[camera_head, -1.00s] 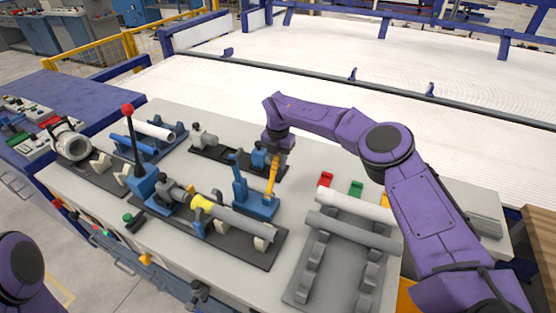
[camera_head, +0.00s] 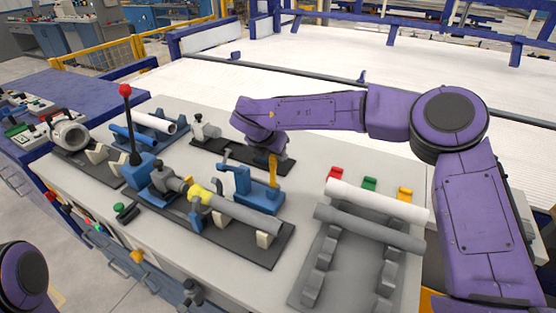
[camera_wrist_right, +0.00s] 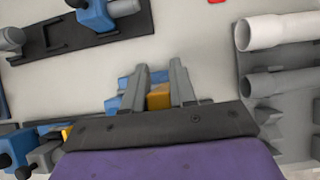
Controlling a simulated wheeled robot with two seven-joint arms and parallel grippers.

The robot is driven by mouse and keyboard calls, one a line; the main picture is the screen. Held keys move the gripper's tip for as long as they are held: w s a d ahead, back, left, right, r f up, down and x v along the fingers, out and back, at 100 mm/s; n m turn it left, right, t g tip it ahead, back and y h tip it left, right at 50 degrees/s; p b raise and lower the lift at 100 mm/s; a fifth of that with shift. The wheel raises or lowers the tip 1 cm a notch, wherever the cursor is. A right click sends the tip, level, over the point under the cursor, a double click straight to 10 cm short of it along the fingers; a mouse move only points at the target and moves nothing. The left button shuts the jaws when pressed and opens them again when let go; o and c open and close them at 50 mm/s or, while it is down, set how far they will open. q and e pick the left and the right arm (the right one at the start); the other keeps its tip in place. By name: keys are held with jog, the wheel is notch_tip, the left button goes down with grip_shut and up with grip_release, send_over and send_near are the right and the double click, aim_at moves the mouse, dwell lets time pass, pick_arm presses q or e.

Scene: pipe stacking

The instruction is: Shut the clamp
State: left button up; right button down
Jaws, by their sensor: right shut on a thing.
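The clamp (camera_head: 236,180) is blue with a yellow handle (camera_head: 272,172), and stands behind the grey pipe (camera_head: 245,215) on a dark base plate. The handle rises from the right end of the clamp. My right gripper reaches it from behind, its fingers mostly hidden by my wrist in the head view. In the right wrist view my right gripper (camera_wrist_right: 160,82) has its two grey fingers either side of the yellow handle (camera_wrist_right: 159,98), shut on it. Blue clamp parts (camera_wrist_right: 113,105) show left of the fingers. Of my left arm only a purple link shows; its gripper is out of view.
A rack (camera_head: 345,268) holding a white pipe (camera_head: 375,200) and a grey pipe (camera_head: 370,228) stands to the right. A lever with a red knob (camera_head: 125,90) rises on the left. Another fixture (camera_head: 205,131) lies behind the clamp. Bare tabletop lies between clamp and rack.

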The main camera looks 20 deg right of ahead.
jog(key=shift+s+a+b, duration=0.2)
jog(key=shift+b, duration=0.2)
jog(key=shift+t+h, duration=0.3)
jog(key=c, duration=1)
grip_release()
jog(key=shift+r, duration=0.1)
jog(key=b+v, duration=0.2)
jog(key=v, duration=0.8)
jog(key=shift+r, duration=0.2)
jog(key=shift+s+a, duration=0.1)
